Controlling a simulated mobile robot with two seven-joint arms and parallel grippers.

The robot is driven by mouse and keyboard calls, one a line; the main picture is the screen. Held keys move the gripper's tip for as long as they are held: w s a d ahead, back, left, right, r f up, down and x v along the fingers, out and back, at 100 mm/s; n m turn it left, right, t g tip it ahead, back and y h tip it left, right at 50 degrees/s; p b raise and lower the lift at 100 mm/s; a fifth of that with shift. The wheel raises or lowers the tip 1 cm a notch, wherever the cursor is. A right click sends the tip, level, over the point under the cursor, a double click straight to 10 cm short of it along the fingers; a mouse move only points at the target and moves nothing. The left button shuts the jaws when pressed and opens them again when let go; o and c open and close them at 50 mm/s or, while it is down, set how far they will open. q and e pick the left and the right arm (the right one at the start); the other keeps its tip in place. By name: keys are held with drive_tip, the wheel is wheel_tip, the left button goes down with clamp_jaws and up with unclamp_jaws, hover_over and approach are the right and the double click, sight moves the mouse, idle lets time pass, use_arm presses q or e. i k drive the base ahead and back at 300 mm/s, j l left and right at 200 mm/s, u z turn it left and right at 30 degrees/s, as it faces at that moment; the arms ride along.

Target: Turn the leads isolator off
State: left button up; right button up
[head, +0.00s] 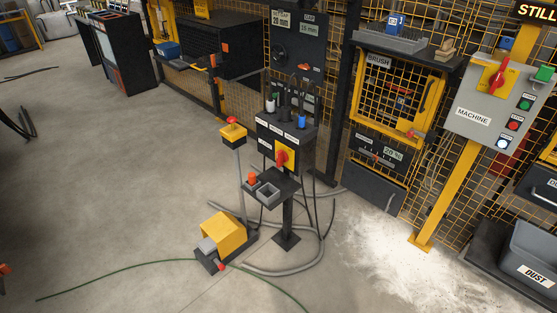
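A dark pedestal box (286,131) stands on a post near the middle of the head view. On its front is a red rotary handle (281,158) on a yellow plate. The handle looks roughly upright, but its on or off marking is too small to read. Several plugs with leads, one of them blue (301,121), stand in the top of the box, above small white labels I cannot read. No label naming the leads isolator is legible. Neither of my grippers shows in this view.
A grey MACHINE panel (497,103) at the right has another red rotary handle (497,76) on yellow. A yellow pedal housing (223,232), a red-topped yellow button post (233,132) and hoses surround the pedestal. Pale dust (385,262) lies right; floor at left is mostly open.

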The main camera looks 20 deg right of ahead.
sight(281, 155)
drive_tip(key=i+j+z, duration=0.1)
drive_tip(key=z, duration=0.45)
drive_tip(key=i+j+z, duration=0.4)
drive_tip(key=j+z, duration=0.15)
drive_tip(key=j, duration=0.25)
drive_tip(key=i+j, duration=0.1)
drive_tip(key=j, duration=0.2)
drive_tip(key=i+j+z, duration=0.15)
drive_tip(key=j, duration=0.4)
drive_tip(key=i+j, duration=0.15)
drive_tip(key=j, duration=0.3)
drive_tip(key=i+j+z, duration=0.1)
drive_tip(key=j, duration=0.3)
drive_tip(key=i+j, duration=0.15)
drive_tip(key=j, duration=0.3)
drive_tip(key=i+j, duration=0.15)
drive_tip(key=j, duration=0.3)
drive_tip(key=z, duration=0.05)
